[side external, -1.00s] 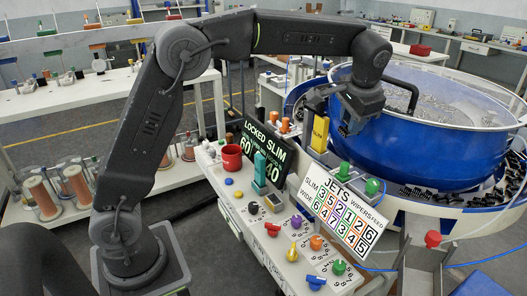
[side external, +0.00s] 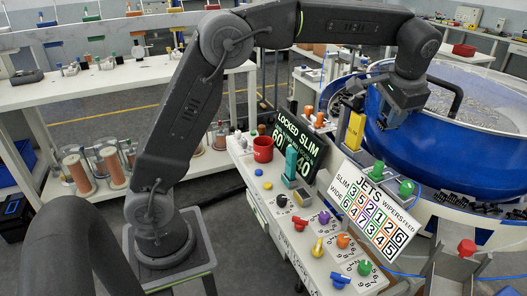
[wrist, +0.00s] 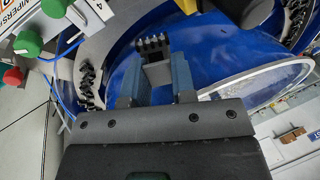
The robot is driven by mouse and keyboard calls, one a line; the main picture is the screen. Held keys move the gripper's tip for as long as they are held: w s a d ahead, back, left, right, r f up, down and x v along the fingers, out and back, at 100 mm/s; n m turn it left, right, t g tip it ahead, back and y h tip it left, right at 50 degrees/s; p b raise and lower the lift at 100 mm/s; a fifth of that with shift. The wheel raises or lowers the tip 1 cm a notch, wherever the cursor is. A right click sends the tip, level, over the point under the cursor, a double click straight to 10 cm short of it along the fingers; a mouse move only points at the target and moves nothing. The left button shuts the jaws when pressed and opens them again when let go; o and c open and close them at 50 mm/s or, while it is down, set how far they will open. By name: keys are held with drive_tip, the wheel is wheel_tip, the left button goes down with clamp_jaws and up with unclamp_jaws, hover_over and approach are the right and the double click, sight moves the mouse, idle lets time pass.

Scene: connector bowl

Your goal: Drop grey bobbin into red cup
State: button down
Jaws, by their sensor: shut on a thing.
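The red cup (side external: 263,149) stands upright at the back left of the white control bench in the side view. My gripper (side external: 386,118) is over the near left part of the blue bowl, far to the right of the cup. In the wrist view its two blue-grey fingers (wrist: 157,74) are closed around a dark piece (wrist: 152,43) with a row of several short prongs. It looks more like a connector than a bobbin. I cannot pick out a grey bobbin with certainty in either view.
The big blue bowl (side external: 455,125) has a clear lid and black connectors around its base.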

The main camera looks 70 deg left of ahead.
wheel_tip(320, 180, up, 9)
drive_tip(key=shift+r, duration=0.2)
drive_tip(key=shift+s+a+r, duration=0.1)
drive_tip(key=shift+a+r, duration=0.05)
drive_tip(key=shift+a, duration=0.45)
drive_tip(key=s+a+n+g, duration=0.1)
drive_tip(key=s+a+n, duration=0.45)
drive_tip(key=a, duration=0.95)
drive_tip(key=s+a+n+g, duration=0.25)
drive_tip(key=s+a, duration=0.65)
drive_tip(key=a, duration=0.6)
wheel_tip(320, 180, down, 24)
drive_tip(key=n, duration=0.1)
drive_tip(key=shift+s+t+y, duration=0.35)
drive_tip(key=shift+s+y, duration=0.05)
drive_tip(key=shift+a, duration=0.1)
drive_tip(key=c, duration=0.9)
unclamp_jaws()
drive_tip(key=shift+o, duration=0.2)
